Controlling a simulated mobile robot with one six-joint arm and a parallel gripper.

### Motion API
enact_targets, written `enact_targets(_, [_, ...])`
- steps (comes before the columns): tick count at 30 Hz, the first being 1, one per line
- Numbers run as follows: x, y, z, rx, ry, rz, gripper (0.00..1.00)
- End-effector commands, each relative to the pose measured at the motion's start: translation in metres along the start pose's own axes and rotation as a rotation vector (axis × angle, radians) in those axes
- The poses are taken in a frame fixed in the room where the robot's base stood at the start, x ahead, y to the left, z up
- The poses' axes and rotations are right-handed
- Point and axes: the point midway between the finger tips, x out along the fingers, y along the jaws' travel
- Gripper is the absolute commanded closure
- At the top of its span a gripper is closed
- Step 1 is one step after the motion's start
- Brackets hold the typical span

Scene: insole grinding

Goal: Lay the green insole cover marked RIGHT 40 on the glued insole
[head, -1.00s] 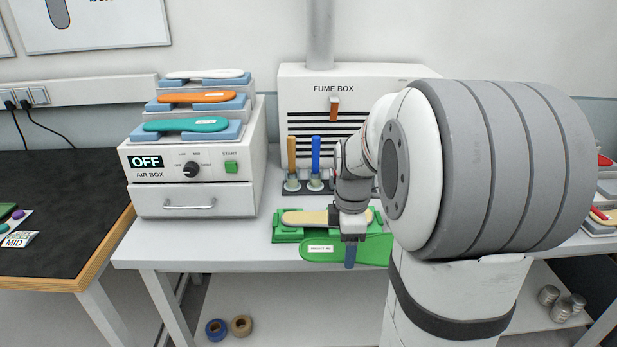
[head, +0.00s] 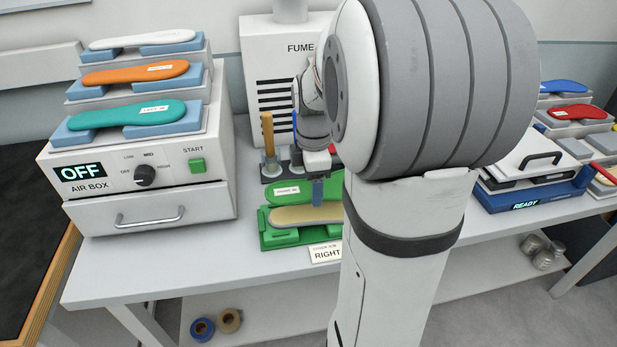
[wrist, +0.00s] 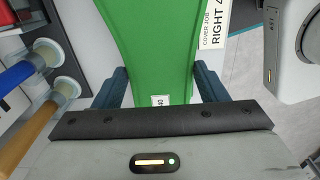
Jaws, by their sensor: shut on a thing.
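The green insole cover (head: 285,193) has a small white label, too small to read in the head view. My gripper (head: 318,190) is shut on it. In the wrist view, the cover (wrist: 155,45) runs between my blue fingers (wrist: 160,82), and its label shows "40". In the head view, the cover appears just behind the beige insole (head: 300,215), which lies in a green holder (head: 283,237). Its right end is hidden by my arm. I cannot tell the height of the cover over the holder. Glue on the insole is not discernible.
A card reading "RIGHT" (head: 325,253) lies in front of the holder. Brushes in pots (head: 268,145) stand behind, before the fume box (head: 262,60). The air box (head: 90,190), reading OFF, stands left. A press reading READY (head: 530,200) is right of my arm.

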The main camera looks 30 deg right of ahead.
Motion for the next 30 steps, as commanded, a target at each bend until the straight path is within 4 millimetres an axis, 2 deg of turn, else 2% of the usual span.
enact_targets(15, [0.057,0.0,-0.008,-0.019,0.0,-0.001,0.56])
enact_targets(30, [0.062,0.0,-0.009,-0.02,0.0,-0.001,0.56])
